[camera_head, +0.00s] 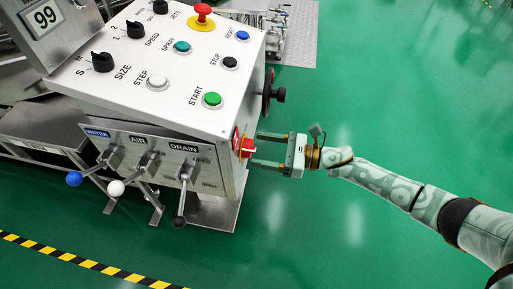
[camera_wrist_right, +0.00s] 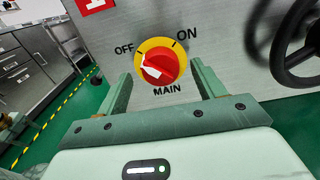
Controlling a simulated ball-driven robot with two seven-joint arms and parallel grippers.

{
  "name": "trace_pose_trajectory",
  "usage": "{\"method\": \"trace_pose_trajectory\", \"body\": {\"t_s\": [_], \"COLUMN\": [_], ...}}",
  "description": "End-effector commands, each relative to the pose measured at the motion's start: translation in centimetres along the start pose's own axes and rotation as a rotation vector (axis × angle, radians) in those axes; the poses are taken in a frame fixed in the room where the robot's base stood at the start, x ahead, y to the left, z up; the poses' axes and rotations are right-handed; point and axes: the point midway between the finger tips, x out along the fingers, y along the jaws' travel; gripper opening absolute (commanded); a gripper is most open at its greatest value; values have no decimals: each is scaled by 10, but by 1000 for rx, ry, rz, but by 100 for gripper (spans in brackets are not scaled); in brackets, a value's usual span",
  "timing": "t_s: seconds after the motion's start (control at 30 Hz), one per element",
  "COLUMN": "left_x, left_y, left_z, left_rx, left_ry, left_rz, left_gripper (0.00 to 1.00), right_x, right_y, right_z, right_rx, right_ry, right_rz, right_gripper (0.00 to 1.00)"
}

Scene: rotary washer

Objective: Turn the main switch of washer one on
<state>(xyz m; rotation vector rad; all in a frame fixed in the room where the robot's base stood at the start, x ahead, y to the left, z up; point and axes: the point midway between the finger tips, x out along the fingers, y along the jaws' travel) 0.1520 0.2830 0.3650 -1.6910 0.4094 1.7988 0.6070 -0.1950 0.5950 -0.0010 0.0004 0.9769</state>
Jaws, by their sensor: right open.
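The main switch (camera_head: 248,147) is a red knob on a yellow disc, on the right side face of the washer's control box. In the right wrist view the main switch (camera_wrist_right: 160,64) has OFF printed at upper left, ON at upper right and MAIN below. A white mark lies on the knob's lower left part, on the OFF side. My right gripper (camera_head: 258,150) is open, with one finger on each side of the knob. My left gripper is not in view.
A black handwheel (camera_wrist_right: 298,45) sits right of the switch in the wrist view. The box's sloped top panel (camera_head: 185,75) carries buttons and dials. Levers with blue, white and black knobs (camera_head: 180,221) stick out in front. Green floor (camera_head: 330,225) is open to the right.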

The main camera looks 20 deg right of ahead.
Motion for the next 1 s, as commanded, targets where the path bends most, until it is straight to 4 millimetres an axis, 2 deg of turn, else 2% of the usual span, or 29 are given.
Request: {"method": "trace_pose_trajectory", "body": {"t_s": [0.1,0.2,0.47,0.63,1.0], "left_x": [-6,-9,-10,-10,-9], "left_y": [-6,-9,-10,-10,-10], "left_z": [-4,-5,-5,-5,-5], "left_rx": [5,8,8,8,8], "left_ry": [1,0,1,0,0], "left_rz": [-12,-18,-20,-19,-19], "left_gripper": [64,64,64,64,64], "right_x": [13,18,20,19,19], "right_y": [0,0,0,0,0], "right_z": [-1,0,0,0,0], "right_rx": [2,1,1,1,43], "right_ry": [-1,-1,0,0,0], "right_rz": [0,1,0,0,-1], "right_gripper": [68,68,68,25,25]}}
